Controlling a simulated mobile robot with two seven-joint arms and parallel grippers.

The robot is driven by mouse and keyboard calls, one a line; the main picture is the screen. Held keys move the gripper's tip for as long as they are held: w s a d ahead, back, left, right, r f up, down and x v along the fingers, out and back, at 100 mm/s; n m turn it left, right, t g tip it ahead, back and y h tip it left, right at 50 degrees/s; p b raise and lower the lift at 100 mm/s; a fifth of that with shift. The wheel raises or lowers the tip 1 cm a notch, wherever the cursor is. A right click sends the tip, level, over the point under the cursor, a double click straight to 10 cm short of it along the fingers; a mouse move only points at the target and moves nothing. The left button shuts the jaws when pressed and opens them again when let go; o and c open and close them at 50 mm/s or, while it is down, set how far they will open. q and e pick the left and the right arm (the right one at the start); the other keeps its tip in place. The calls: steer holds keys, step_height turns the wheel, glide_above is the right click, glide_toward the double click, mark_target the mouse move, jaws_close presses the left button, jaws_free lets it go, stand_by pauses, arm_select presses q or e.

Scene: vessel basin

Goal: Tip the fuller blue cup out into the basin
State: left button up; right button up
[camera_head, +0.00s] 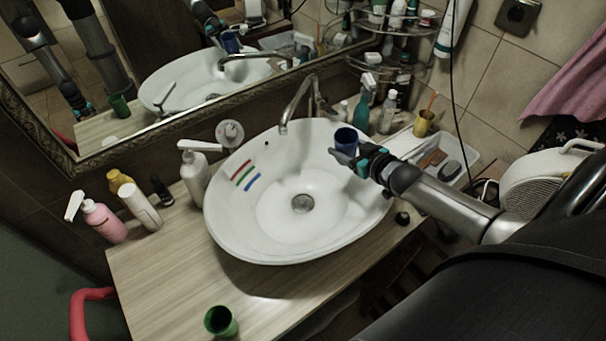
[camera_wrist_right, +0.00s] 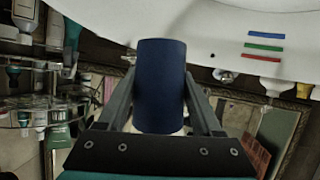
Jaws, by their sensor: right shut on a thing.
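A dark blue cup (camera_head: 345,139) is held over the right part of the white basin (camera_head: 230,232). My right gripper (camera_head: 352,158) is shut on it. In the right wrist view the blue cup (camera_wrist_right: 160,85) sits between the two fingers (camera_wrist_right: 160,110). In the head view the cup looks about upright; I cannot see how full it is. No second blue cup shows outside the mirror. My left gripper is not in direct view.
A green cup (camera_head: 220,321) stands on the wooden counter (camera_head: 160,265) at the front. The tap (camera_head: 298,100) rises behind the basin. Bottles (camera_head: 105,222) and a white pump bottle (camera_head: 194,175) stand at the left.

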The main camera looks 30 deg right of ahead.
steer(key=shift+a+r, duration=0.15)
steer(key=shift+a+f+n+h, duration=0.5)
steer(key=shift+f+n+h, duration=0.1)
steer(key=shift+n, duration=0.2)
steer(key=shift+a+r+n, duration=0.35)
steer(key=shift+n, duration=0.05)
steer(key=shift+a+h, duration=0.15)
steer(key=shift+h, duration=0.35)
steer(key=f+n+h+b, duration=0.1)
steer(key=n+b, duration=0.1)
steer(key=b, duration=0.1)
steer(key=a+n+h+b, duration=0.1)
steer(key=b, duration=0.3)
steer(key=f+n+h+b, duration=0.1)
steer(key=n+b, duration=0.1)
steer(key=b, duration=0.2)
steer(key=shift+w+a+f+n+t, duration=0.15)
steer(key=shift+a+f+n+t, duration=0.15)
steer(key=shift+r+n+h+b, duration=0.2)
steer(key=shift+n+h+b, duration=0.1)
steer(key=shift+b, duration=0.35)
